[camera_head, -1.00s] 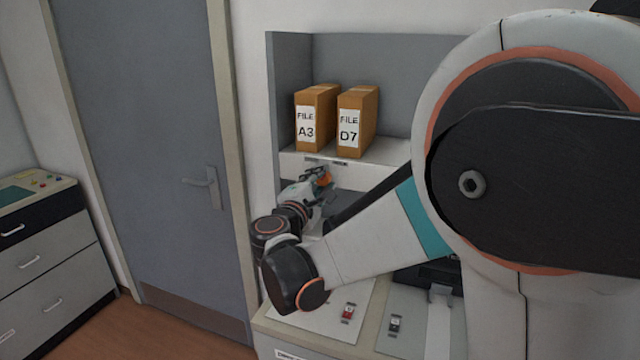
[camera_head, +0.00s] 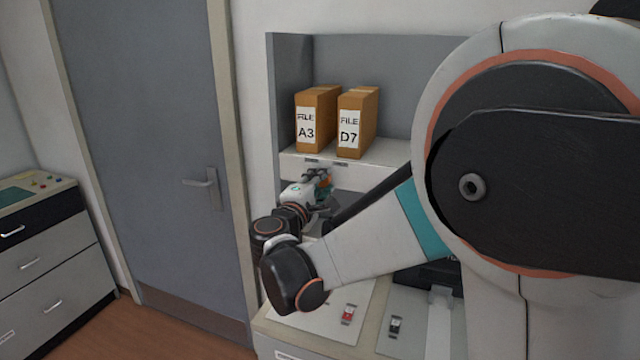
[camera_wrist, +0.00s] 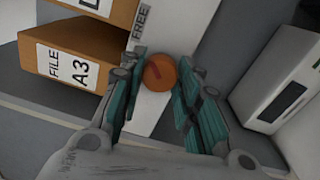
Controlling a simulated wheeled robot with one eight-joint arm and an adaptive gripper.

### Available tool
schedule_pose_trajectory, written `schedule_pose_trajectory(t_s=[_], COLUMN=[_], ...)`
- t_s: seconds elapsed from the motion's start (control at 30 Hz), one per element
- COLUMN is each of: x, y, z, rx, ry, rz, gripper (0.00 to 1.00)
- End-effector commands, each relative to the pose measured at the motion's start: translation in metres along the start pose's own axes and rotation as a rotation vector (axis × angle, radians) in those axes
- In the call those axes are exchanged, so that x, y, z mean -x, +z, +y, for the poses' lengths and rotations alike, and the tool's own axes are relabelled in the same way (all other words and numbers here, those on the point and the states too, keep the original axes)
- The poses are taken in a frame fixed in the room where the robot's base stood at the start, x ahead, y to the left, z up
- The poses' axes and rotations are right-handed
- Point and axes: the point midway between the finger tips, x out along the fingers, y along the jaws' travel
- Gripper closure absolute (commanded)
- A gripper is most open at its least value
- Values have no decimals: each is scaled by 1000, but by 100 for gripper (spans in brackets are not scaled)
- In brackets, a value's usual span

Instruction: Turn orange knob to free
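The orange knob (camera_wrist: 160,72) is round with a red mark running up and to the left, on a white panel. The word FREE (camera_wrist: 140,22) is printed on the panel above and left of it in the wrist view. My gripper (camera_wrist: 161,75) has its teal fingers on either side of the knob, open, with narrow gaps seeming to show; contact is hard to judge. In the head view my gripper (camera_head: 318,182) is at the panel below the shelf, and the knob (camera_head: 325,186) is partly hidden behind it.
Box files A3 (camera_head: 316,118) and D7 (camera_head: 357,120) stand on the shelf just above; file A3 (camera_wrist: 75,62) is close to my left finger in the wrist view. A white box-like unit (camera_wrist: 275,75) is at the right there. A grey door is at left in the head view.

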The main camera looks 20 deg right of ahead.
Motion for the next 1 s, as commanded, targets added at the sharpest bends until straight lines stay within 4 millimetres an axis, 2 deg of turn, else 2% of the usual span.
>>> schedule_pose_trajectory(t_s=[0.03,0.1,0.67,1.0], x=[1,0,0,0], y=[0,0,0,0], z=[-2,-1,0,0], rx=[-2,-1,34,351], ry=[-2,-2,0,2], rz=[0,0,1,10], gripper=[59,49,49,49])
